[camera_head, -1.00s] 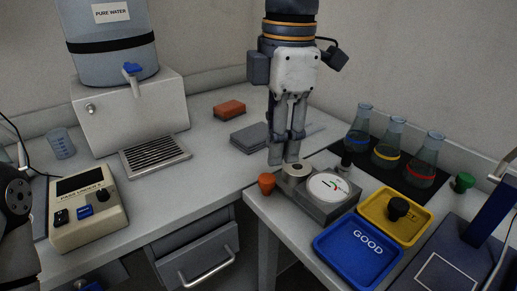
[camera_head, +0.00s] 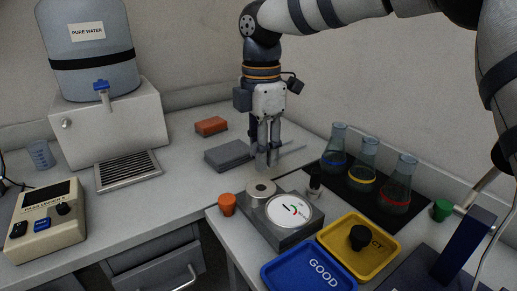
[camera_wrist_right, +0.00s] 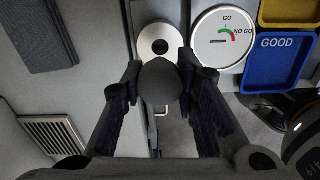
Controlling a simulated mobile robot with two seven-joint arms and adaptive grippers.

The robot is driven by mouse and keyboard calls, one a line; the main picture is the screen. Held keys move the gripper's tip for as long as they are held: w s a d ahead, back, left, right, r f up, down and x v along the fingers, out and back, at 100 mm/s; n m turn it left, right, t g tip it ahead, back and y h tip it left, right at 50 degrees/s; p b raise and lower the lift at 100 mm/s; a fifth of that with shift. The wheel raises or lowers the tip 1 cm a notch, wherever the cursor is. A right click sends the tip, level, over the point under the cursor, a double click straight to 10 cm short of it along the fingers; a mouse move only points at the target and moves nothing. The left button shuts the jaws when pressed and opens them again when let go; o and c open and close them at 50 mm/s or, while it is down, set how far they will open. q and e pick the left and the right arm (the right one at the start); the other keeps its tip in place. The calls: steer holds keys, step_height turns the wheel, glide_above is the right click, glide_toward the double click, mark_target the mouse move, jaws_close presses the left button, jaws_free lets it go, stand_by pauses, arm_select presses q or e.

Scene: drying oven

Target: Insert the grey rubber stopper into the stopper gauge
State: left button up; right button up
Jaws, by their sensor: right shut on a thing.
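The grey rubber stopper (camera_wrist_right: 159,82) is between the fingers of my right gripper (camera_wrist_right: 159,85) in the right wrist view. The right gripper (camera_head: 267,165) points down in the head view, just behind the stopper gauge (camera_head: 283,231); I cannot make out the stopper there. The gauge has a round metal seat with a central hole (camera_head: 262,188) and a GO / NO GO dial (camera_head: 290,211). In the right wrist view the seat (camera_wrist_right: 160,42) shows just above the stopper, apart from it in the picture. My left gripper is not in view.
Near the gauge are an orange stopper (camera_head: 227,204), a black stopper (camera_head: 315,184), a blue GOOD tray (camera_head: 278,275) and a yellow tray (camera_head: 332,231) bearing a black stopper (camera_head: 358,237). Flasks (camera_head: 397,187) stand right on a black mat. A grey slab (camera_head: 229,155) lies left of the gripper.

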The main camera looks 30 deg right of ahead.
steer(key=shift+r, duration=0.1)
steer(key=shift+f, duration=2.6)
steer(key=shift+f, duration=0.75)
steer(key=o, duration=1.5)
steer(key=shift+r, duration=0.1)
steer(key=shift+r, duration=3.95)
